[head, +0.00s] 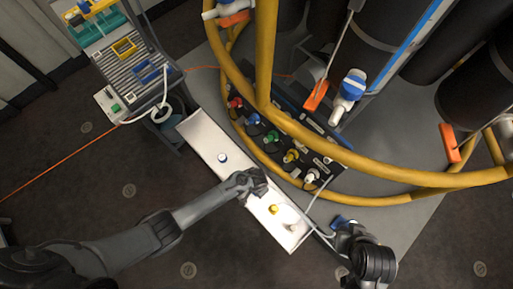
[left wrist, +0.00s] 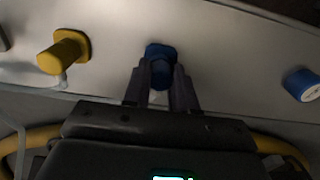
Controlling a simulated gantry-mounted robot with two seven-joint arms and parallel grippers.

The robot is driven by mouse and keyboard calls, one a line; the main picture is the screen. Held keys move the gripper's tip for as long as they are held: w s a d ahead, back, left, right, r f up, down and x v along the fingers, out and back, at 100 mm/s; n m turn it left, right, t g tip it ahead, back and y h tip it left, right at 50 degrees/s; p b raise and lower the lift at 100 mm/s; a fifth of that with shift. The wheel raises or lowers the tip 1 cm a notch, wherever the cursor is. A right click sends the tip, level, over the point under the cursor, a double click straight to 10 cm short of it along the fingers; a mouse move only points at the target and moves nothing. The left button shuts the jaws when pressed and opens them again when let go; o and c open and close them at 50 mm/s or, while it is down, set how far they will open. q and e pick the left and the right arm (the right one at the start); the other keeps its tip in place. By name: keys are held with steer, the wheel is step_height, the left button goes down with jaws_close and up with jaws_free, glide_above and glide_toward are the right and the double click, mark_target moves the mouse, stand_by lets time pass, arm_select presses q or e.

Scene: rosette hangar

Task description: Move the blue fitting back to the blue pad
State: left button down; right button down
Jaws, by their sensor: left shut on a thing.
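My left gripper (head: 256,183) is over the middle of a long white shelf (head: 208,139). In the left wrist view, its fingers (left wrist: 160,85) are shut on a blue fitting (left wrist: 160,52) with a wide, angular blue part beyond the fingertips. Whether that blue part touches the shelf, or is partly a pad, I cannot tell. A separate short blue piece with a white end (left wrist: 302,85) stands apart on the shelf; it also shows in the head view (head: 222,157). My right gripper (head: 345,228) is beyond the shelf's lower right end, beside something blue; its fingers are unclear.
A yellow fitting (left wrist: 63,52) and a white one (head: 293,227) stand on the shelf. Behind it is a dark panel (head: 283,140) with coloured connectors. Thick yellow hoses (head: 390,178) curve close by. A cart (head: 130,55) stands at upper left.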

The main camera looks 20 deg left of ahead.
arm_select(q)
steer(key=c, duration=0.8)
jaws_free()
step_height(320, 180, up, 11)
steer(key=p, duration=0.6)
steer(key=shift+f, duration=0.1)
